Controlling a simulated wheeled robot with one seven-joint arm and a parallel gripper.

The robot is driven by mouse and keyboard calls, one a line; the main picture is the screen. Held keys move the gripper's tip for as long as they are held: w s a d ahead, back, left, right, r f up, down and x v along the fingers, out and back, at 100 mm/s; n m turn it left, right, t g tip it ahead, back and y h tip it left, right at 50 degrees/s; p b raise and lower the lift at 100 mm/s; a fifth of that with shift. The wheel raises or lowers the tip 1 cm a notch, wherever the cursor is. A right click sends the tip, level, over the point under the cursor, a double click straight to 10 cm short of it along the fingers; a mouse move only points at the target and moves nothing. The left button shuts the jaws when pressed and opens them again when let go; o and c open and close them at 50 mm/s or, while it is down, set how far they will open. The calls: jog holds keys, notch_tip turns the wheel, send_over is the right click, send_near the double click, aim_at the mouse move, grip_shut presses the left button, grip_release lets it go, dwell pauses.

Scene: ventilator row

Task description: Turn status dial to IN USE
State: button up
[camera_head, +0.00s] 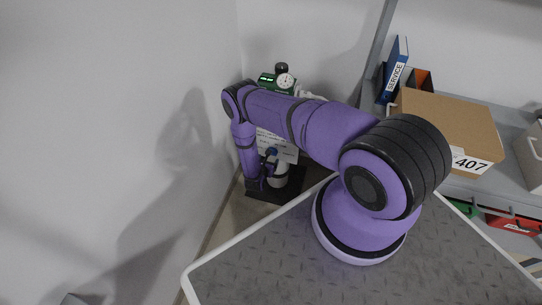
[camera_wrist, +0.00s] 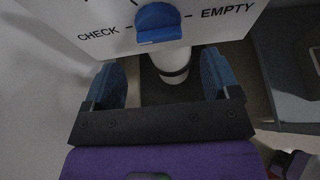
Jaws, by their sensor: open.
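The status dial is a blue knob (camera_wrist: 158,22) on a white panel (camera_wrist: 215,30), at the top of the wrist view. CHECK is printed to its left and EMPTY to its right; no IN USE label is readable. The knob also shows small in the head view (camera_head: 271,152), on the white panel (camera_head: 290,147) beside my arm. My gripper (camera_wrist: 161,75) is open, with one blue-padded finger on each side and nothing between them gripped. In the picture the knob lies above and between the fingers, apart from both.
A white cylinder (camera_wrist: 172,65) shows below the knob, between the fingers. A green device with a round gauge (camera_head: 285,81) stands above the panel. A wall is close on the left. A shelf at right holds a cardboard box (camera_head: 450,125) and binders (camera_head: 396,72).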

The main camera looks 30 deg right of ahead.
jog(key=shift+x, duration=2.65)
jog(key=shift+c, duration=0.2)
jog(key=c, duration=0.9)
